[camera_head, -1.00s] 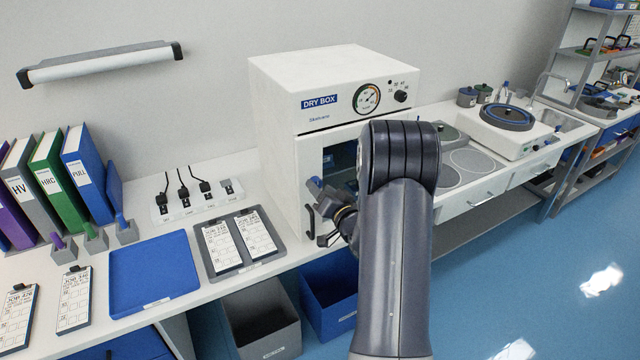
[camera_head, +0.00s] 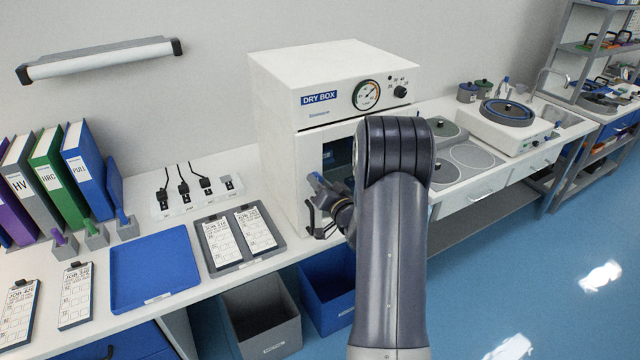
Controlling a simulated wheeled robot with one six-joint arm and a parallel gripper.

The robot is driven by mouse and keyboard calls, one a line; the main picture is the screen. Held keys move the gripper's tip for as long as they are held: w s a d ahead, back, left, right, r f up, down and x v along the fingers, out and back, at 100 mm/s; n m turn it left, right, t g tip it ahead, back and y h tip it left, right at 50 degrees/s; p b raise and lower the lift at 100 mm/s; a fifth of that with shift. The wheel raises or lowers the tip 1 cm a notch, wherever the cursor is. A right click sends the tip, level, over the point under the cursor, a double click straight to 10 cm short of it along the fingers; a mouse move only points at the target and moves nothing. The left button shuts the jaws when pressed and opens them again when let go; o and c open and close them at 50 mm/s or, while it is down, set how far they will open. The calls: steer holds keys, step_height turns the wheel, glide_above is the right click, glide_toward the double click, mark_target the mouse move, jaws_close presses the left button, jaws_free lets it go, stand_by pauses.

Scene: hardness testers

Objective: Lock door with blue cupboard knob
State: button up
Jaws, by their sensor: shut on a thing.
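The white dry box (camera_head: 285,120) stands on the bench with a dark window (camera_head: 338,152) in its front door. The fingers are small and partly dark against the door, so the exact grip is hard to see. My arm hides the right part of the door.
Clipboards (camera_head: 240,237), a blue tray (camera_head: 152,268) and upright binders (camera_head: 85,170) are on the bench to the left. A grey bin (camera_head: 262,318) and a blue bin (camera_head: 325,290) stand below. A polishing machine (camera_head: 510,125) is on the right. Open floor lies at the lower right.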

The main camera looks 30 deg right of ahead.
steer(key=shift+f+n+b, duration=0.15)
steer(key=shift+n+b, duration=0.15)
steer(key=shift+b, duration=0.4)
steer(key=n+b, duration=1.1)
steer(key=b, duration=0.5)
steer(key=shift+a+f+n+b, duration=0.1)
steer(key=shift+n+b, duration=0.3)
steer(key=n+b, duration=0.4)
steer(key=n, duration=0.1)
steer(key=shift+r, duration=0.2)
steer(key=shift+n, duration=0.3)
steer(key=o, duration=1)
